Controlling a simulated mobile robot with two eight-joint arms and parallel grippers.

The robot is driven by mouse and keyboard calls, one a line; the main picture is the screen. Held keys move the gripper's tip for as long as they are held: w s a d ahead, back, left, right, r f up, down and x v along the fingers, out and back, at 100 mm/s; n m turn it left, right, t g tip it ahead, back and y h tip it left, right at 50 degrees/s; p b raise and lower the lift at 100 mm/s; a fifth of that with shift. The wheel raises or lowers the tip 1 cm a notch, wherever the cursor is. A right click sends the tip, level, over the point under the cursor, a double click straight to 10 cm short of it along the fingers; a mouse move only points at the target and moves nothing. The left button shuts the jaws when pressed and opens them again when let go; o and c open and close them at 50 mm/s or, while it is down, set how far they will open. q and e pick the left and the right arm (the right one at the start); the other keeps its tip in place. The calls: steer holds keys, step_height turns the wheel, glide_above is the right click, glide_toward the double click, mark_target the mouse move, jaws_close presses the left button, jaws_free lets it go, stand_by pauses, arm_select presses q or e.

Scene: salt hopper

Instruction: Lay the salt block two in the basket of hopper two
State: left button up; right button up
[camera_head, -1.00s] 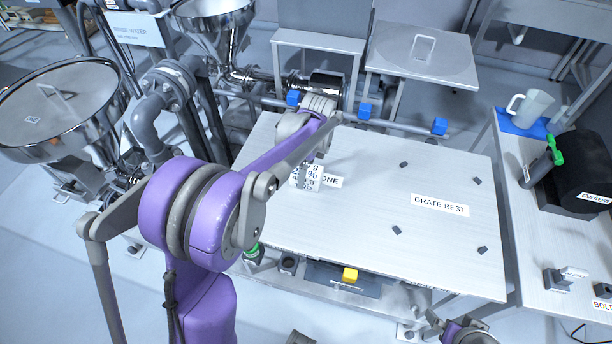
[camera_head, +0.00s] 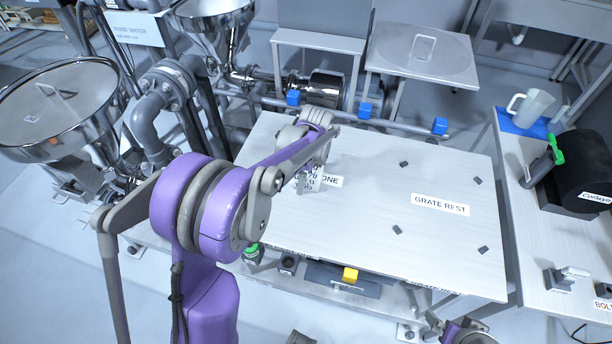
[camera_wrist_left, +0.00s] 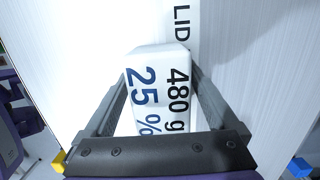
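A white salt block (camera_head: 307,184) with dark print lies on the table's left part, beside a label ending in "ONE". In the left wrist view the block (camera_wrist_left: 158,90) reads "480 g" and "25 %". I cannot read a block number. My left gripper (camera_head: 304,178) is low over the block; in the wrist view its fingers (camera_wrist_left: 158,78) stand on either side, with narrow gaps, contact unclear. Two steel hoppers stand at left, a near one (camera_head: 60,108) with a lid and a far one (camera_head: 215,22); their numbers are unreadable. Part of my right arm (camera_head: 466,332) shows at the bottom edge.
The pale table (camera_head: 370,235) is mostly clear, with a "GRATE REST" label and small dark pads. Blue blocks (camera_head: 364,110) line a rail behind it. A side bench at right holds a jug (camera_head: 532,106) and a black drum (camera_head: 580,172). A yellow piece (camera_head: 350,274) is at the front.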

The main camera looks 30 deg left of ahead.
arm_select(q)
jaws_close()
stand_by(0.4)
